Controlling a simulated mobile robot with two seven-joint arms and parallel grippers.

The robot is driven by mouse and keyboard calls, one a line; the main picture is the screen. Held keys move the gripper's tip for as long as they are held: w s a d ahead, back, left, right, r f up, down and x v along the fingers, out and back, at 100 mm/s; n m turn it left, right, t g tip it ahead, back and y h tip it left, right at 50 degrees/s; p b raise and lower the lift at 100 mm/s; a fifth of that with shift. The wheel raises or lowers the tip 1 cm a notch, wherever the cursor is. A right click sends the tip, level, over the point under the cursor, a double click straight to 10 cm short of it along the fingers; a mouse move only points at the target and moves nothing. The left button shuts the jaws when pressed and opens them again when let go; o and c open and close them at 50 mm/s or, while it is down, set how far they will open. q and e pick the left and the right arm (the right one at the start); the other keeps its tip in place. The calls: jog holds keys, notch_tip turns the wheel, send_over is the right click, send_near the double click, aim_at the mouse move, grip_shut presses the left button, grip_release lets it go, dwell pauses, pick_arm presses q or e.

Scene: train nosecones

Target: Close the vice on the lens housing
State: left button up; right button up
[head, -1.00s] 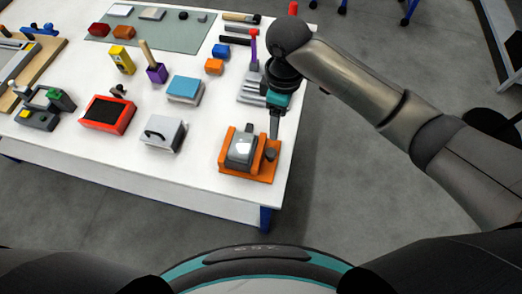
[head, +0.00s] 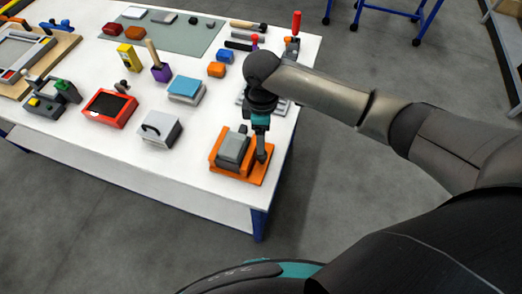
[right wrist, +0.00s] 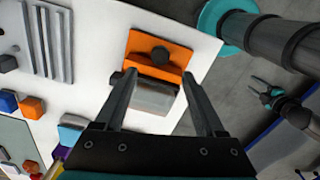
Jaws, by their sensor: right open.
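The orange vice (head: 229,169) stands near the table's front right corner, with the grey lens housing (head: 232,148) in it. In the right wrist view the vice (right wrist: 142,43) has a round dark knob (right wrist: 160,54) beside the housing (right wrist: 154,97). My right gripper (head: 261,157) points down at the vice's right side and hides the knob in the head view. Its fingers (right wrist: 158,80) are apart, one on each side of the knob and housing in the wrist view; I cannot tell whether they touch anything. My left gripper (right wrist: 259,89) is small in that view, away from the table, fingers apart.
A grey box with a black handle (head: 161,130) stands left of the vice. A blue-topped block (head: 186,88), a red tray (head: 109,107) and a grey ribbed plate (right wrist: 45,40) are also on the table (head: 190,190). The table's edge is close to the vice.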

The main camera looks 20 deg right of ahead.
aim_at(262, 158)
notch_tip(262, 158, down, 8)
jog(key=shift+f+b, duration=0.2)
jog(key=shift+b, duration=0.25)
grip_shut()
dwell(0.4)
